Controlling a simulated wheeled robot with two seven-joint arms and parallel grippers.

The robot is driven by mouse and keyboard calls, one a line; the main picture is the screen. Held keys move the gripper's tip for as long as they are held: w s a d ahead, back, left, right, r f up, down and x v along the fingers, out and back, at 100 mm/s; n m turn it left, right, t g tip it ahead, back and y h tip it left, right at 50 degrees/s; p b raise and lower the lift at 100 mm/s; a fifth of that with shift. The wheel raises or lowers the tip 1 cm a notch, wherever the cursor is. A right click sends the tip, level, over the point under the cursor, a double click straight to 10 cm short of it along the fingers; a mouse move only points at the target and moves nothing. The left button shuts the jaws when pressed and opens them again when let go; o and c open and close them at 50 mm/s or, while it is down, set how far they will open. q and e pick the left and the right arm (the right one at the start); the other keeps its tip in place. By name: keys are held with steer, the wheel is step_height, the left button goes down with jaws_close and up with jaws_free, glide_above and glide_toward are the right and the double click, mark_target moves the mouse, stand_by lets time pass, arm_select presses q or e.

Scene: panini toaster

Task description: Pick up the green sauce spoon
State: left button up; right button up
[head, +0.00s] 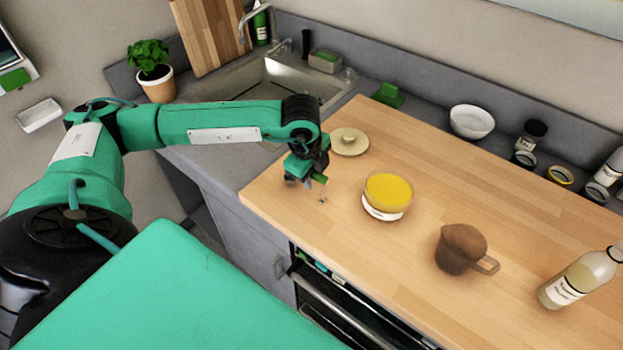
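My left gripper (306,182) points down above the left end of the wooden counter, left of the jar of yellow sauce (388,190). A small bright green piece (320,178) shows at the gripper's right side; it may be part of the green spoon, but it is too small to be sure. A tiny grey spot lies just below it. I cannot tell whether the fingers are open or shut, or whether they hold anything. No whole spoon is clearly visible. My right gripper is out of view.
A round beige lid (349,141) lies behind the gripper. A brown jug (461,248) and a bottle (580,279) stand to the right. A white bowl (471,121), a green object (388,95) and jars are at the back. The sink (290,80) is behind my arm.

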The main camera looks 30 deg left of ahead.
arm_select(q)
jaws_close()
steer(key=shift+r, duration=0.15)
steer(key=shift+r, duration=0.6)
step_height(320, 180, up, 19)
steer(key=b, duration=0.4)
steer(key=shift+f, duration=0.2)
steer(key=shift+c, duration=1.5)
jaws_free()
jaws_close()
